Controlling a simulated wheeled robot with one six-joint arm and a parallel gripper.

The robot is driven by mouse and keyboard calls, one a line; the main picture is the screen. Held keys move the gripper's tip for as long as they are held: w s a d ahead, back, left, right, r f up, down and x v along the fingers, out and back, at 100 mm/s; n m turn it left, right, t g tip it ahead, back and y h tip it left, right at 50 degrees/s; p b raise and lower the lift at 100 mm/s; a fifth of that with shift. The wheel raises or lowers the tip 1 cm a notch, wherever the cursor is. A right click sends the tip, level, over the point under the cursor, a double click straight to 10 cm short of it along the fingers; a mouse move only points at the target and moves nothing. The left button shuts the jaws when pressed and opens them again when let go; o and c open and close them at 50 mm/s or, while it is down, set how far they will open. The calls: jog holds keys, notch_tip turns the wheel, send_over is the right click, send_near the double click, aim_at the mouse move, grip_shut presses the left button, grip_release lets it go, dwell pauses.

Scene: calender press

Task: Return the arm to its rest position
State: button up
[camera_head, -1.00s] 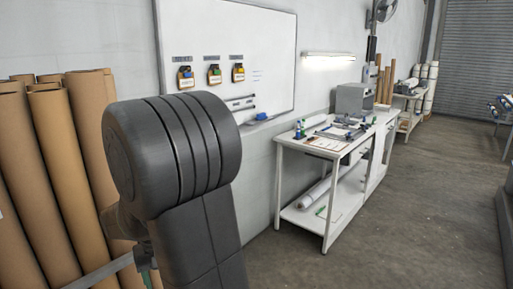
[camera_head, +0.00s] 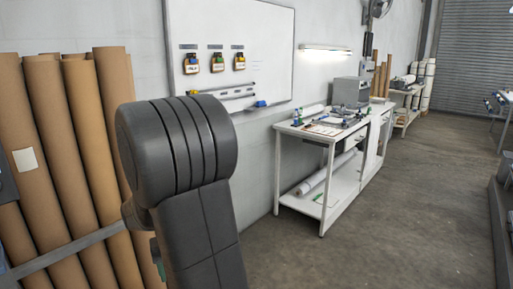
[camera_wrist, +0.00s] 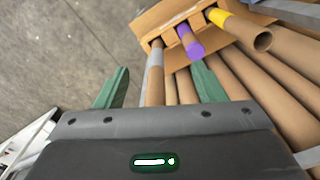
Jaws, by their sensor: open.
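My gripper (camera_wrist: 158,90) shows in the wrist view with its two green fingers spread apart. It is open, and nothing is held between the fingers. Beyond the fingers, cardboard tubes with a grey band (camera_wrist: 155,62), a purple band (camera_wrist: 191,43) and a yellow band (camera_wrist: 219,17) sit at a cardboard holder (camera_wrist: 170,14). In the head view my dark arm is folded upright in the foreground, and my gripper is mostly hidden behind it.
Tall brown tubes (camera_head: 40,120) stand against the wall at left, behind a grey rail (camera_head: 75,245). A whiteboard (camera_head: 270,50) hangs on the wall. A white workbench (camera_head: 290,131) stands along the wall. The concrete floor (camera_head: 400,220) at right is clear.

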notch_tip(320, 180, down, 7)
jog(key=w+d+b, duration=0.2)
jog(key=b, duration=0.3)
jog(key=shift+w+d+m, duration=0.15)
jog(key=shift+d+m, duration=0.2)
jog(key=shift+m, duration=0.05)
